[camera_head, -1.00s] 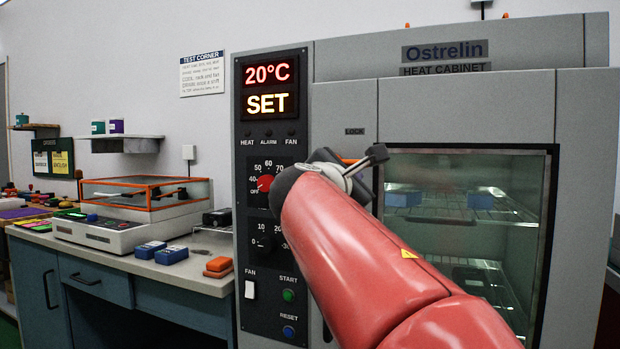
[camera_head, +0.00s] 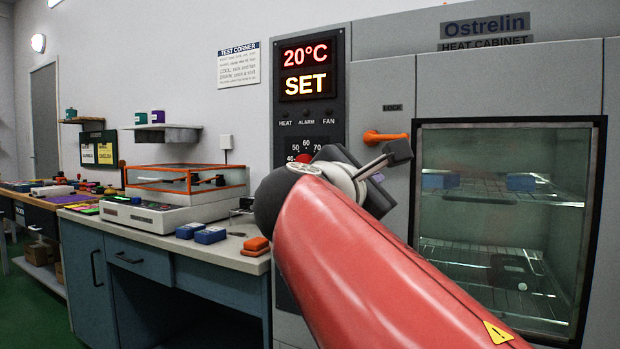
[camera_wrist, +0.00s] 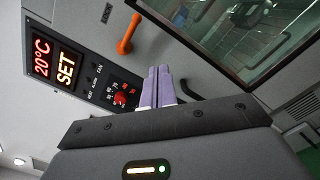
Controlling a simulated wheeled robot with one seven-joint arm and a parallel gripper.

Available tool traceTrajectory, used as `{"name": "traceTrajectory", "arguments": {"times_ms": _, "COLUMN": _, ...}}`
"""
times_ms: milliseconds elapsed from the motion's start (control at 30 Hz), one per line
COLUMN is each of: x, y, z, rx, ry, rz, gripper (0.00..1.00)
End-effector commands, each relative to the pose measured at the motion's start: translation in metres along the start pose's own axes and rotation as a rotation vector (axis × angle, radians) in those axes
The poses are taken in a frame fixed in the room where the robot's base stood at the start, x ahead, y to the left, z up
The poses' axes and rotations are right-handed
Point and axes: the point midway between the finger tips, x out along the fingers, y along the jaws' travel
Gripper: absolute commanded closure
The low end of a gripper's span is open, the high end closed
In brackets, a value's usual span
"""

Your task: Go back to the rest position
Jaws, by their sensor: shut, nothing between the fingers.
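My gripper (camera_wrist: 158,88) shows in the wrist view with its two pale purple fingers together and nothing between them. In the head view my red arm reaches up from the lower right, and the arm hides most of the gripper. The arm stands in front of the heat cabinet (camera_head: 385,85), whose display reads 20°C and SET. The fingers point toward the cabinet front, near the red dial (camera_wrist: 125,97) and the orange door handle (camera_wrist: 128,34). I cannot tell the gap to the panel, but no contact shows. The handle (camera_head: 386,137) also shows in the head view.
The cabinet's glass door (camera_head: 500,235) looks closed, with blue blocks on a wire shelf inside. Green floor (camera_head: 35,320) lies open at lower left.

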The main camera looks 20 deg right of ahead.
Motion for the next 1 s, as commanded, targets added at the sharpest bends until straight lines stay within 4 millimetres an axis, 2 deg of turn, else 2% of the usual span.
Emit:
{"name": "traceTrajectory", "arguments": {"times_ms": 333, "x": 0.000, "y": -0.001, "z": -0.001, "rx": 0.003, "ry": 0.003, "rz": -0.001, "gripper": 1.00}}
{"name": "traceTrajectory", "arguments": {"times_ms": 467, "x": -0.004, "y": -0.019, "z": -0.018, "rx": 0.089, "ry": 0.068, "rz": -0.041, "gripper": 1.00}}
{"name": "traceTrajectory", "arguments": {"times_ms": 567, "x": -0.015, "y": -0.055, "z": -0.054, "rx": 0.266, "ry": 0.191, "rz": -0.139, "gripper": 1.00}}
{"name": "traceTrajectory", "arguments": {"times_ms": 667, "x": -0.037, "y": -0.106, "z": -0.103, "rx": 0.516, "ry": 0.333, "rz": -0.310, "gripper": 1.00}}
{"name": "traceTrajectory", "arguments": {"times_ms": 800, "x": -0.086, "y": -0.176, "z": -0.169, "rx": 0.883, "ry": 0.475, "rz": -0.633, "gripper": 1.00}}
{"name": "traceTrajectory", "arguments": {"times_ms": 900, "x": -0.126, "y": -0.218, "z": -0.208, "rx": 1.119, "ry": 0.517, "rz": -0.888, "gripper": 1.00}}
{"name": "traceTrajectory", "arguments": {"times_ms": 1000, "x": -0.162, "y": -0.249, "z": -0.236, "rx": 1.304, "ry": 0.515, "rz": -1.121, "gripper": 1.00}}
